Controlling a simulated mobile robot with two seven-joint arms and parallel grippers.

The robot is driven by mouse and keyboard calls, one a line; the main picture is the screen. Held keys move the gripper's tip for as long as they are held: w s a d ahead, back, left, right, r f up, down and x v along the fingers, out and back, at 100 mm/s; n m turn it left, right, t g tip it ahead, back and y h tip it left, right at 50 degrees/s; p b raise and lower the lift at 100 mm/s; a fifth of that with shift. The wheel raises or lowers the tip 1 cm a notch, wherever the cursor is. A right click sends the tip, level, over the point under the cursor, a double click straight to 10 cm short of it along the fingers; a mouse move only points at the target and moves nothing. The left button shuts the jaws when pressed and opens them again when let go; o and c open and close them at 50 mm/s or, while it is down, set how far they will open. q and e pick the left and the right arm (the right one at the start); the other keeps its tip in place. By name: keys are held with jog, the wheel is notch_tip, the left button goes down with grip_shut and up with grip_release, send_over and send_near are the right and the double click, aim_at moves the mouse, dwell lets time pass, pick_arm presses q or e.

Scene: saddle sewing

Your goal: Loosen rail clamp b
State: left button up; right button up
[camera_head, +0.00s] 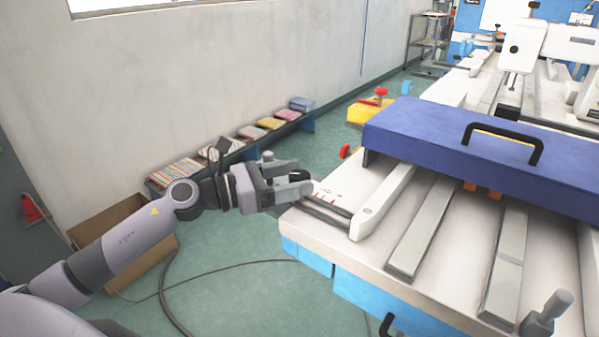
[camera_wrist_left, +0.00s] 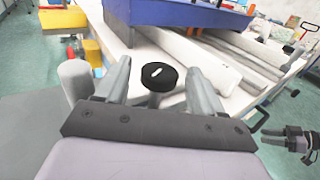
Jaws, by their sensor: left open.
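My left gripper (camera_head: 306,183) is at the left end of the white table, beside the end of a rail. In the left wrist view my left gripper (camera_wrist_left: 160,80) is open. A round black knob (camera_wrist_left: 158,76) with a white mark on top stands between its two fingers, with a gap on either side. I take it for the rail clamp's knob; no letter on it is readable. A dark gripper-like part, probably my right gripper (camera_wrist_left: 298,139), shows at the right edge of the left wrist view, too small to judge.
A blue cover with a black handle (camera_head: 505,141) spans the table's rails (camera_head: 424,228). A low bench with folded cloths (camera_head: 250,132) and a cardboard box (camera_head: 112,222) stand by the wall. Cables lie on the floor.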

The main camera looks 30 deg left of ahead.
pick_arm(q)
jog(key=shift+w+d, duration=0.45)
jog(key=shift+w, duration=0.1)
jog(key=shift+w+d, duration=0.15)
